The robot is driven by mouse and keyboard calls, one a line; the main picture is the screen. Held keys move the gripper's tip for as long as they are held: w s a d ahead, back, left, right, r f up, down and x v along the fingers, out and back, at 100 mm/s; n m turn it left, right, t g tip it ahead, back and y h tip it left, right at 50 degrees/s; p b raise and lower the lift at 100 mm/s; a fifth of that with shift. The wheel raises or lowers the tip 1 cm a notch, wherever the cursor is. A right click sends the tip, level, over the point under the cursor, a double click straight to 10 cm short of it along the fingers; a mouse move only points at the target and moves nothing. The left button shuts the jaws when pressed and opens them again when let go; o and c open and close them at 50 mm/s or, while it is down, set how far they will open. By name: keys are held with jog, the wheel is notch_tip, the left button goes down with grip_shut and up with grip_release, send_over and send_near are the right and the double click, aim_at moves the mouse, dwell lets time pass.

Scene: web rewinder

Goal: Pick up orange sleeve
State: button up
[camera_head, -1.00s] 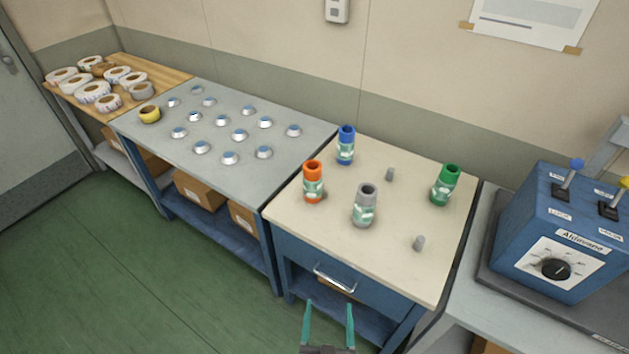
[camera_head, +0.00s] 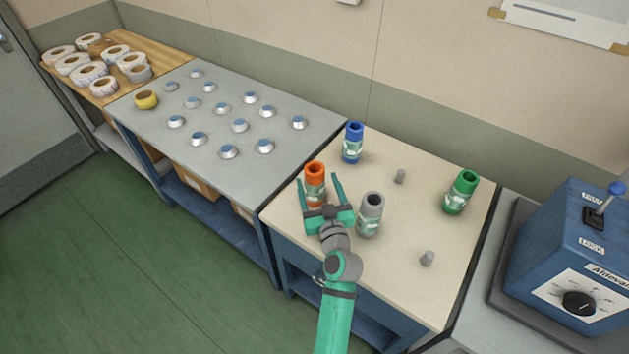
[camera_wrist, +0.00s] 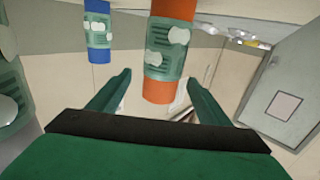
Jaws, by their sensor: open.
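The orange sleeve (camera_head: 315,174) stands upright on the cream tabletop, near its left edge, with a green and white patterned band around it. It also shows in the wrist view (camera_wrist: 158,88), ahead of and between my fingers. My gripper (camera_head: 319,190) is open at the sleeve, with a teal finger on either side of its outline in the head view. I cannot tell whether either finger touches it. The sleeve's lower part is partly hidden by my gripper in the head view.
A grey sleeve (camera_head: 370,214) stands close to the right of my gripper. A blue sleeve (camera_head: 353,143) stands behind, and a green sleeve (camera_head: 461,191) farther right. Two grey pegs (camera_head: 399,176) rise from the cream tabletop (camera_head: 425,215). A blue control box (camera_head: 580,250) is at the right.

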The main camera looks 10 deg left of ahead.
aim_at(313, 172)
jog(key=shift+x, duration=3.75)
jog(key=shift+s+f, duration=0.1)
jog(key=shift+f, duration=0.1)
jog(key=c, duration=1.5)
